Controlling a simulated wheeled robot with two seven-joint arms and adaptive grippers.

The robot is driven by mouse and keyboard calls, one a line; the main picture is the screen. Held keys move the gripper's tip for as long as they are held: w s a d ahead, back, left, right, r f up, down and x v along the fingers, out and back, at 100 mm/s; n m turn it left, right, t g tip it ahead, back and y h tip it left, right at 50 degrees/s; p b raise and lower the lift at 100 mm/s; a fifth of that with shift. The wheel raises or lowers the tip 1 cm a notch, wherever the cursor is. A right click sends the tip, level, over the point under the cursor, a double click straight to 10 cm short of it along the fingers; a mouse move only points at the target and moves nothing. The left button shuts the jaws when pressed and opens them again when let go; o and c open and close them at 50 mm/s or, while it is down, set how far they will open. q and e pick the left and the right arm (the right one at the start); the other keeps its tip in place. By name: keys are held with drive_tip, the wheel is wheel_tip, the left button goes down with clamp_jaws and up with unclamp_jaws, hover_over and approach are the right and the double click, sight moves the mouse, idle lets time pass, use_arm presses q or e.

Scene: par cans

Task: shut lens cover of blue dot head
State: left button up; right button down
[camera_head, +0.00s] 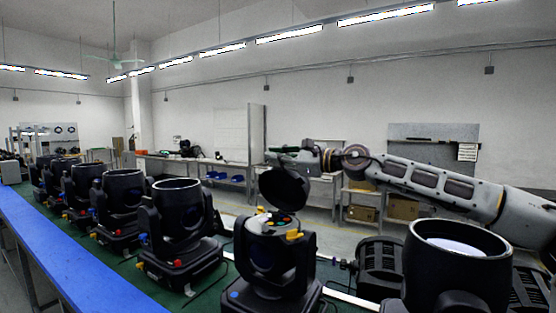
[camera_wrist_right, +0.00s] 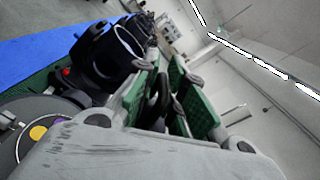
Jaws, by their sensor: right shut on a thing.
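The blue dot head (camera_head: 265,262) is a black moving-head lamp in the middle foreground, with a blue dot (camera_head: 234,294) on its base. Its round black lens cover (camera_head: 284,187) stands raised and tilted above the open top, where coloured discs (camera_head: 276,219) show. The open top with a yellow disc (camera_wrist_right: 38,132) also shows at the lower left of the wrist view. My right gripper (camera_head: 284,150) is at the cover's upper edge. In the wrist view its green-padded fingers (camera_wrist_right: 160,95) are shut on a dark part that looks like the cover's edge. My left gripper is out of view.
Several similar black heads (camera_head: 180,220) stand in a row at the left, beside a blue strip (camera_head: 70,255). A large black can (camera_head: 455,270) with an open top stands close at the right. Another dark ribbed lamp (camera_head: 378,268) lies between them.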

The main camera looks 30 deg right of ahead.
drive_tip(key=shift+d+r, duration=0.1)
drive_tip(key=shift+r, duration=0.1)
drive_tip(key=c, duration=1.6)
unclamp_jaws()
drive_tip(key=shift+o, duration=0.2)
drive_tip(key=shift+f, duration=0.15)
drive_tip(key=shift+s, duration=0.1)
hover_over(301, 178)
drive_tip(key=w, duration=0.2)
drive_tip(key=shift+w+a, duration=0.15)
drive_tip(key=shift+a, duration=0.25)
drive_tip(key=shift+v, duration=1.15)
drive_tip(key=shift+d, duration=0.1)
